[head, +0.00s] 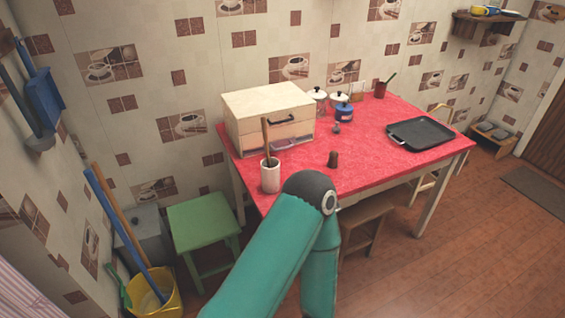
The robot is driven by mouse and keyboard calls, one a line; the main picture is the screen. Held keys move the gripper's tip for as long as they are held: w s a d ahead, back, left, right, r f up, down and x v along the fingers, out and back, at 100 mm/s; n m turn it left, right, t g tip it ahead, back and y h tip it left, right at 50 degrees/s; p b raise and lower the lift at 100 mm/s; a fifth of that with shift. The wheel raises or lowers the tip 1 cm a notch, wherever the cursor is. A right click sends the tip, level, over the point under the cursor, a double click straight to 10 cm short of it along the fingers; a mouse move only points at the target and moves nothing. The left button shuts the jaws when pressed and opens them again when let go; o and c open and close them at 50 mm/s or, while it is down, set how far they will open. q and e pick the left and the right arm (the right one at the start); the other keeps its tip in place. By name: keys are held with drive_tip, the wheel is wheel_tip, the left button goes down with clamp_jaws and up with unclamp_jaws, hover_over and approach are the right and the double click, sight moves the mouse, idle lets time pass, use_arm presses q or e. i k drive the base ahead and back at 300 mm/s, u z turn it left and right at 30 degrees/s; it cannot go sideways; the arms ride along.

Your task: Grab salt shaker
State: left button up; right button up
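On the red table (365,155) a small dark brown shaker-like object (333,159) stands near the front edge. Behind it is a smaller grey object (337,128), also possibly a shaker. I cannot tell which of them is the salt shaker. One of my teal arms rises from the bottom middle, bends at a dark joint in front of the table, and covers part of the table's front edge. Neither of my grippers shows in the head view.
A wooden bread box (268,112), a white cup with a utensil (270,176), lidded jars (341,96), a blue pot (344,112) and a black tray (420,133) are on the table.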

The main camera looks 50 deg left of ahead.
sight(333, 161)
drive_tip(key=z, duration=0.2)
drive_tip(key=i, duration=0.2)
drive_tip(key=u, duration=1.25)
drive_tip(key=k, duration=0.9)
drive_tip(key=u, duration=0.25)
drive_tip(key=i, duration=0.9)
drive_tip(key=z, duration=0.2)
drive_tip(key=k, duration=0.8)
drive_tip(key=u, duration=0.15)
drive_tip(key=i, duration=0.75)
